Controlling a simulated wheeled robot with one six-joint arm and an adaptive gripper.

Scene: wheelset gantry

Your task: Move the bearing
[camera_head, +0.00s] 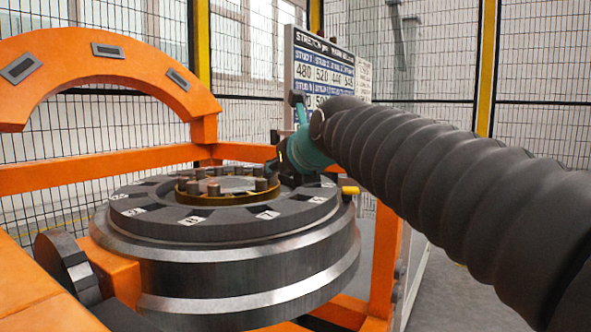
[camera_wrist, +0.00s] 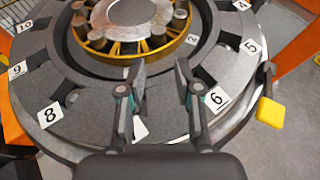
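The bearing (camera_head: 229,196) is a gold ring with several dark upright rollers. It lies in the middle of a grey disc (camera_head: 235,225) on top of the steel wheel; it also shows at the top of the wrist view (camera_wrist: 145,49). My gripper (camera_wrist: 165,85) is open and empty. Its two fingers point toward the bearing over the disc, between labels 8 and 6, with the tips just short of the gold ring in the picture. In the head view my gripper (camera_head: 279,170) is at the right of the bearing, its fingers small and dark. I cannot tell its exact height.
An orange frame (camera_head: 110,167) with a curved arch (camera_head: 105,62) stands at the left and behind. A board with numbers (camera_head: 330,70) stands behind my arm. A yellow block (camera_wrist: 270,112) sits at the disc's right edge. Wire fencing surrounds the area; floor shows at the right.

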